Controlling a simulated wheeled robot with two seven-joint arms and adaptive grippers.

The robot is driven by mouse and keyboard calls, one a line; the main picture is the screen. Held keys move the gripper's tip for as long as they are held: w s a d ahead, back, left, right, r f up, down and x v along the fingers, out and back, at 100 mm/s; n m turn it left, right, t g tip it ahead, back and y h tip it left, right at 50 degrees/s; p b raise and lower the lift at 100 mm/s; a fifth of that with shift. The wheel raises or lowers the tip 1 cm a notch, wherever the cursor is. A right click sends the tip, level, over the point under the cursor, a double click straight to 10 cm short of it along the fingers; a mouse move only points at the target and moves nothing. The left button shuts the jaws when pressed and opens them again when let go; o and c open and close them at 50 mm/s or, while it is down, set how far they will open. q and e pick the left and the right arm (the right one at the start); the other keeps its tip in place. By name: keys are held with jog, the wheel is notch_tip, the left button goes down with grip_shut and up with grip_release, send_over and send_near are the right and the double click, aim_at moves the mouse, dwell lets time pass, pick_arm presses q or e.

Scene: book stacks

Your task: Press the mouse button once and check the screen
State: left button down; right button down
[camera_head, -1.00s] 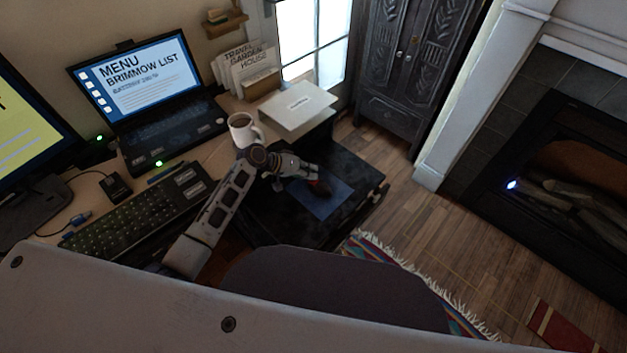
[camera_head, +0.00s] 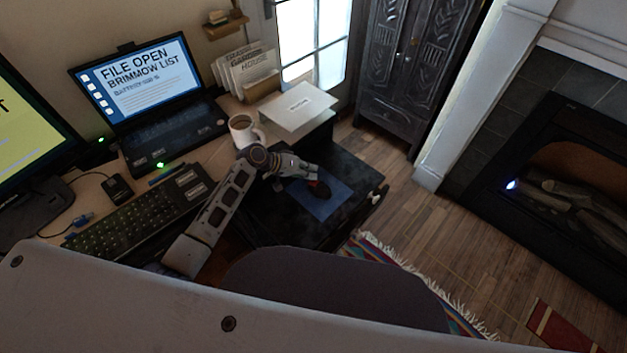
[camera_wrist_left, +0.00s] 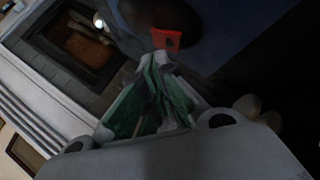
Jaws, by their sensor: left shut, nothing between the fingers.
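A dark mouse (camera_head: 322,191) with a red button sits on a blue pad (camera_head: 330,206) on the black side surface. The mouse's dark body (camera_wrist_left: 160,18) is partly cut off there. The laptop screen (camera_head: 140,79) reads "FILE OPEN" and "BRIMMOW LIST" in the head view. My right gripper is not in view.
A keyboard (camera_head: 134,213) lies left of my left arm. A white mug (camera_head: 243,131) stands close behind the arm, with a white folder (camera_head: 299,107) beyond it. A yellow-green monitor (camera_head: 27,140) is cut off at left. A chair back (camera_head: 330,290) fills the near middle.

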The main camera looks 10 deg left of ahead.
pick_arm(q)
jog(key=shift+r, duration=0.2)
dwell(0.3)
jog(key=r+p, duration=0.1)
jog(key=r, duration=0.1)
jog(key=a+r+p, duration=0.1)
jog(key=p, duration=0.1)
jog(key=r+p, duration=0.2)
jog(key=shift+w+a+r, duration=0.15)
jog(key=shift+w+r, duration=0.15)
jog(key=shift+r, duration=0.05)
dwell(1.1)
